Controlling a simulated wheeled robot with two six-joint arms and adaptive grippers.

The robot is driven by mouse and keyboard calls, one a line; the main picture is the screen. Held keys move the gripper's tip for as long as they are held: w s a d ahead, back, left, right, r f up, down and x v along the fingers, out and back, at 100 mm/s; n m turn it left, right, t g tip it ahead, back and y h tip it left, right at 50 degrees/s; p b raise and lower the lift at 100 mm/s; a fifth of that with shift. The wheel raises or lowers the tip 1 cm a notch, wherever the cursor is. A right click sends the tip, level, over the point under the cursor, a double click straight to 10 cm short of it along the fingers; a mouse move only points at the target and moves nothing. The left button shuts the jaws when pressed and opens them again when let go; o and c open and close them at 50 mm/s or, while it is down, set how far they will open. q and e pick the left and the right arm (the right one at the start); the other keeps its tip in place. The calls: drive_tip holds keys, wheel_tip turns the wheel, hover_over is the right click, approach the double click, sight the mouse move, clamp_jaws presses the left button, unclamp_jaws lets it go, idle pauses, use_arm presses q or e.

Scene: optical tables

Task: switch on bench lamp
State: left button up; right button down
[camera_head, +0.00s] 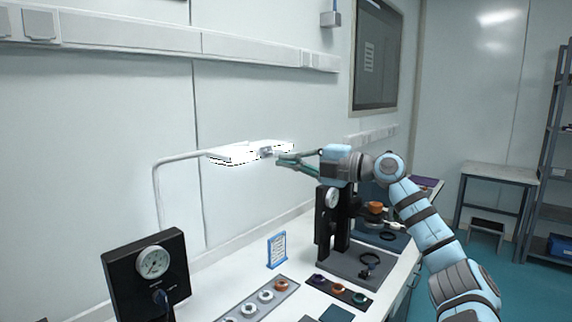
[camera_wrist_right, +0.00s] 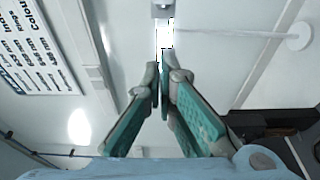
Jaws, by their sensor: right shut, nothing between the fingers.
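The bench lamp has a thin grey bent arm (camera_head: 156,190) and a flat head (camera_head: 232,154) that looks bright white in the head view. A small grey part, perhaps its switch (camera_head: 266,152), sits at the head's right end. My right gripper (camera_head: 281,158) is shut and empty, with its green fingertips close beside that part; I cannot tell whether they touch. In the right wrist view the fingertips (camera_wrist_right: 158,77) point at a bright white patch of the lamp head (camera_wrist_right: 165,36), with a grey piece (camera_wrist_right: 162,9) beyond it. My left gripper is not in view.
A black gauge box (camera_head: 125,285) stands at the front left of the bench. A black stand with a dial (camera_head: 322,235) stands below my right gripper. A small blue-framed sign (camera_head: 277,250) and a tray of rings (camera_head: 240,311) are on the bench. The wall is close behind.

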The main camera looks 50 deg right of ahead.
drive_tip(key=s+d, duration=0.5)
drive_tip(key=d, duration=0.1)
drive_tip(key=shift+d, duration=0.4)
drive_tip(key=shift+s+r, duration=0.1)
drive_tip(key=shift+w, duration=0.2)
